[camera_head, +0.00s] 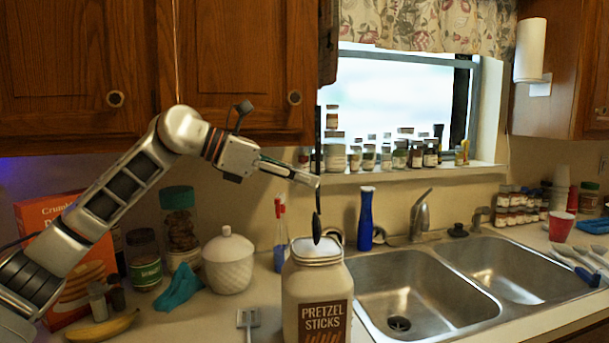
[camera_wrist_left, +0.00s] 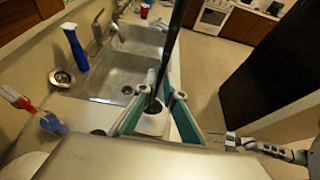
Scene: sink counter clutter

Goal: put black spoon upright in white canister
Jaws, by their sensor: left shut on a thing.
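My left gripper (camera_head: 316,182) is shut on the black spoon (camera_head: 317,222). The spoon hangs upright, bowl down, over a whitish jar (camera_head: 290,300) labelled "PRETZEL STICKS", which is the pale container below it. The bowl's tip is close to the jar's mouth; I cannot tell whether it is inside the rim. In the left wrist view the spoon's dark handle (camera_wrist_left: 169,55) runs between the fingers (camera_wrist_left: 154,108), with the white jar top (camera_wrist_left: 152,124) beneath. My right gripper (camera_wrist_left: 230,140) shows at the right of that view; its opening is unclear.
A white lidded canister (camera_head: 229,265) stands left of the jar. A blue bottle (camera_head: 365,220) stands behind, and a double sink (camera_head: 425,285) lies to the right. A red-handled brush (camera_head: 279,225), a banana (camera_head: 103,327) and a cracker box (camera_head: 50,215) crowd the left counter.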

